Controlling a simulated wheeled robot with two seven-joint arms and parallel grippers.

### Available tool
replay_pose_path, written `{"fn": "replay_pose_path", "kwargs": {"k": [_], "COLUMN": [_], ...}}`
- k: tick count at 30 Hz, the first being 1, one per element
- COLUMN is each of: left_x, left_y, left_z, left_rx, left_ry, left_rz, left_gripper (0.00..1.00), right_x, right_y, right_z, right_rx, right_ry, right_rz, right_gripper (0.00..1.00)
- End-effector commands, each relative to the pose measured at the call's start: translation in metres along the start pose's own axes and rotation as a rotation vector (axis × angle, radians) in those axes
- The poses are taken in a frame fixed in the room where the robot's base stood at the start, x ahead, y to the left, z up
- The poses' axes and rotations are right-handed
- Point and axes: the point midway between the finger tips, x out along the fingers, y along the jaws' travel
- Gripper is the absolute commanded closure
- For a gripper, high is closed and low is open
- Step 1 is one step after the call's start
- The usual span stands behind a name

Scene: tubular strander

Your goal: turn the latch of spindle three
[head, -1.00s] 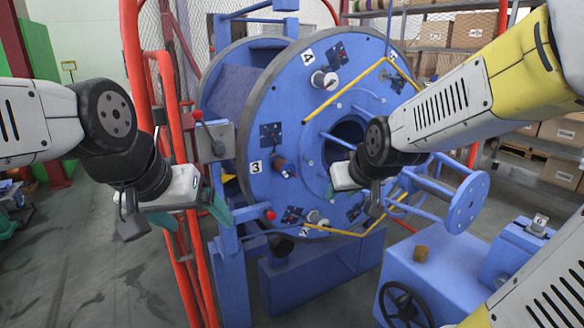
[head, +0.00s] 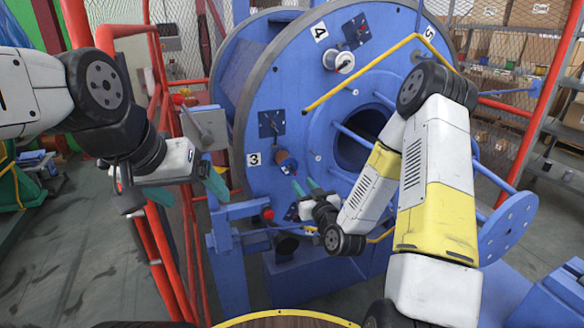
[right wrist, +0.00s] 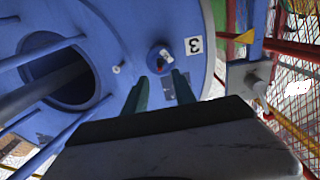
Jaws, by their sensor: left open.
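My left gripper (head: 187,190) is open and empty, left of the disc.
The blue disc (head: 330,110) also carries spindle four (head: 340,62) and a yellow bar (head: 355,75). Red posts (head: 160,240) and a grey box (head: 205,127) stand left of it. A blue frame (head: 507,228) juts out at right.

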Motion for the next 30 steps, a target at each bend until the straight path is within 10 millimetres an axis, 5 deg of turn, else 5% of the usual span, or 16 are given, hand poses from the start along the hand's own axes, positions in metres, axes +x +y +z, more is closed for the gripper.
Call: {"fn": "replay_pose_path", "kwargs": {"k": [15, 26, 30], "left_x": [0.0, 0.0, 0.0], "left_y": [0.0, 0.0, 0.0], "left_z": [0.0, 0.0, 0.0], "left_rx": [0.0, 0.0, 0.0], "left_ry": [0.0, 0.0, 0.0], "left_rz": [0.0, 0.0, 0.0], "left_gripper": [0.14, 0.14, 0.14], "right_x": [0.069, 0.077, 0.077], "right_y": [0.0, 0.0, 0.0], "right_z": [-0.001, -0.001, -0.001], "right_rx": [0.001, 0.001, 0.001], "right_ry": [0.005, 0.003, 0.003], "right_rz": [0.001, 0.001, 0.001], "right_gripper": [0.68, 0.68, 0.89]}}
